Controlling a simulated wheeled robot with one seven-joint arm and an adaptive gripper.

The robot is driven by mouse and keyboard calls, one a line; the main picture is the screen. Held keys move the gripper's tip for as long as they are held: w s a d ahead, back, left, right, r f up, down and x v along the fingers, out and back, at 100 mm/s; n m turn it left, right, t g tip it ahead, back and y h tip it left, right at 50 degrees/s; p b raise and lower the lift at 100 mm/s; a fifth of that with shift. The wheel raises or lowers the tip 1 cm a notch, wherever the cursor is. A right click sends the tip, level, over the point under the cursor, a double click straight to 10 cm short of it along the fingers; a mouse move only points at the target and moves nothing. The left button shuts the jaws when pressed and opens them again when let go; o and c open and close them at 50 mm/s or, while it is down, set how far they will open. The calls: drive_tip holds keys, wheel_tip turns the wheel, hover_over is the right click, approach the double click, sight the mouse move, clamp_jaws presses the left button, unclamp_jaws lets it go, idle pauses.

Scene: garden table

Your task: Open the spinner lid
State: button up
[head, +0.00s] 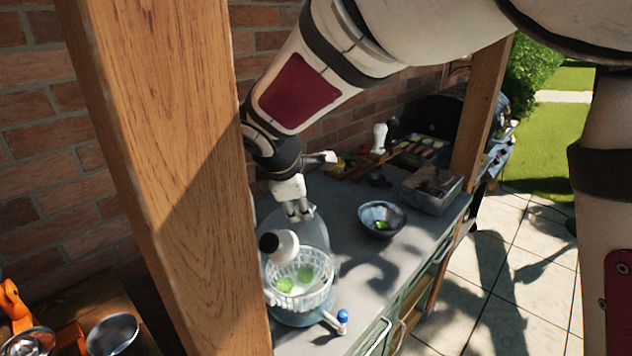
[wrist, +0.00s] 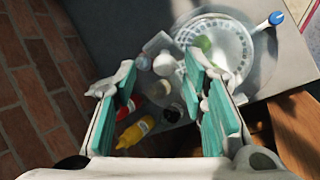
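The salad spinner shows in the head view as a white slotted basket (head: 318,293) with green leaves in it, set in a clear bowl. The basket also shows in the wrist view (wrist: 238,62), at the upper right. A clear lid (head: 322,228) seems to stand tilted up behind the basket, but its outline is faint. A white knob (head: 286,246) with a dark end sits at the basket's back left edge. My gripper (head: 298,214) is above and behind the basket, close to the lid; contact cannot be told. In the wrist view its teal-padded fingers (wrist: 165,90) are apart, with nothing clearly gripped.
A blue-tipped handle (head: 342,317) sticks out at the spinner's front. A metal bowl (head: 382,219) with greens and a tray (head: 433,190) stand to the right. A yellow bottle (wrist: 137,131) lies below the fingers in the wrist view. A wooden post (head: 170,170) stands at left.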

wheel_tip(320, 180, up, 9)
idle(0.3)
